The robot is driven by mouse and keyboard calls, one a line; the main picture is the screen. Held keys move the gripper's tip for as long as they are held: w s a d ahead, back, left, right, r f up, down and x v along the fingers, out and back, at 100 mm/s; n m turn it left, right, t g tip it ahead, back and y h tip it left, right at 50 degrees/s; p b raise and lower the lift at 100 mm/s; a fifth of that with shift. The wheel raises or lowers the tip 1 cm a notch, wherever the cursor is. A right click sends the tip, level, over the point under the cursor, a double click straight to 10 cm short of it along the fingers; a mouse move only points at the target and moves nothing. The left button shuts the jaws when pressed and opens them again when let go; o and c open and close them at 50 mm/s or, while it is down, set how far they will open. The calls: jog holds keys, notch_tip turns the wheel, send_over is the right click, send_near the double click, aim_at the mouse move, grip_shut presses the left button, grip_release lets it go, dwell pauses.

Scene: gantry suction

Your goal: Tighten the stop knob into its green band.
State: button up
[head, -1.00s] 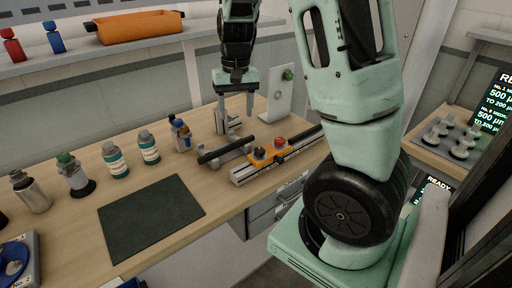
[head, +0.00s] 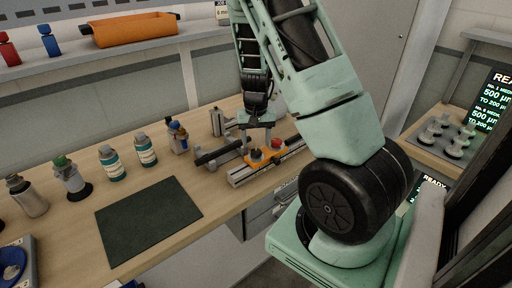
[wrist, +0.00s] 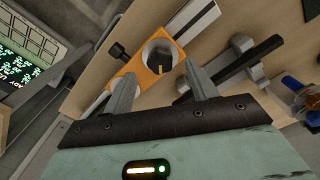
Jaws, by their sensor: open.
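An orange carriage (head: 251,164) sits on a metal rail on the bench. On it are a black knob (head: 256,155) and a red knob (head: 277,143). I cannot tell for sure which is the stop knob. In the wrist view the orange carriage (wrist: 150,78) shows a round dark part (wrist: 160,56) with a yellow mark, and a small black knob (wrist: 117,50) sticks out of its side. My gripper (wrist: 160,74) is open, its fingers spread either side of the round part, apparently above it. It also shows in the head view (head: 257,139) over the carriage. I cannot make out a green band.
A black bar (head: 217,153) on a grey stand lies left of the rail. Several bottles (head: 146,150) stand along the bench behind a dark mat (head: 148,218). The bench front is mostly clear.

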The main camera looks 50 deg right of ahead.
aim_at(256, 151)
jog(key=shift+f, duration=1.75)
jog(key=c, duration=1)
jog(key=shift+m, duration=1.1)
jog(key=o, duration=1)
